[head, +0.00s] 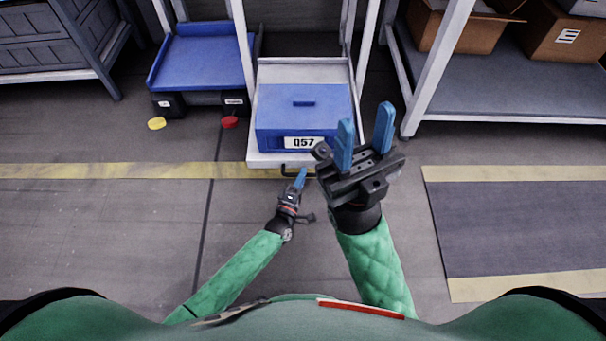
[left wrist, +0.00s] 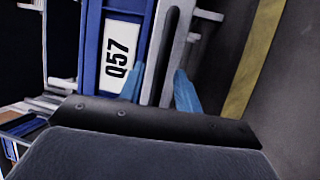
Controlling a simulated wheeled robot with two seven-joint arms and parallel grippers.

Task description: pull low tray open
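The low tray (head: 262,161) is a pale tray at the bottom of the white rack, with a dark bar handle (head: 298,174) on its front. A blue box (head: 303,103) labelled Q57 sits in it. My left gripper (head: 301,174) is at the handle, reaching up from below. In the left wrist view its two blue fingers (left wrist: 159,82) stand apart, with the dark handle (left wrist: 171,45) in line with the gap between them. Whether they touch the handle cannot be told. My right gripper (head: 365,128) is open and empty, raised in front of the tray's right side.
A shelf (head: 510,95) with cardboard boxes (head: 460,25) is at the right. The floor in front of the rack is clear.

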